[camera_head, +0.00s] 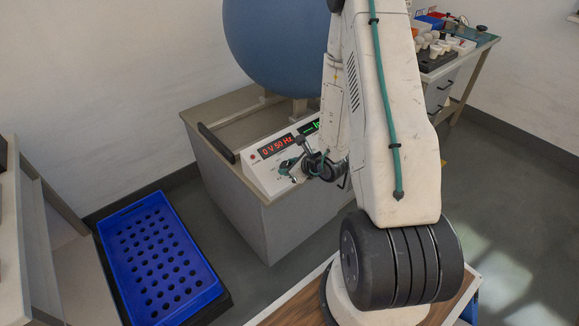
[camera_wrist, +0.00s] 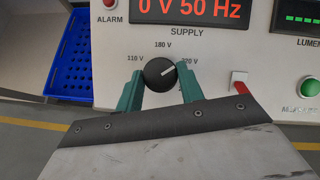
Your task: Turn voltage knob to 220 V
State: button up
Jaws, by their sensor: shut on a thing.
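The round black voltage knob (camera_wrist: 159,75) sits on the white panel below the word SUPPLY, with 110 V, 180 V and a partly hidden 220 V label around it. Its white pointer line is aimed up and right, toward the 220 V label. My gripper (camera_wrist: 160,82) is shut on the knob, one green finger on each side. In the head view my gripper (camera_head: 291,167) is at the front panel, and the knob is hidden there or too small to make out. The red supply display (camera_wrist: 190,10) reads 0 V 50 Hz.
A red-tipped switch (camera_wrist: 240,88) is right of the knob, with a green button (camera_wrist: 308,88) farther right. A red alarm lamp (camera_wrist: 109,3) is upper left. A big blue sphere (camera_head: 275,45) stands behind the panel. A blue holed tray (camera_head: 160,260) is left.

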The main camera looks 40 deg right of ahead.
jog(key=shift+w+m, duration=0.1)
jog(key=shift+m, duration=0.6)
jog(key=shift+r, duration=0.1)
jog(key=o, duration=1)
jog(key=shift+a, duration=0.1)
jog(key=shift+h, duration=0.3)
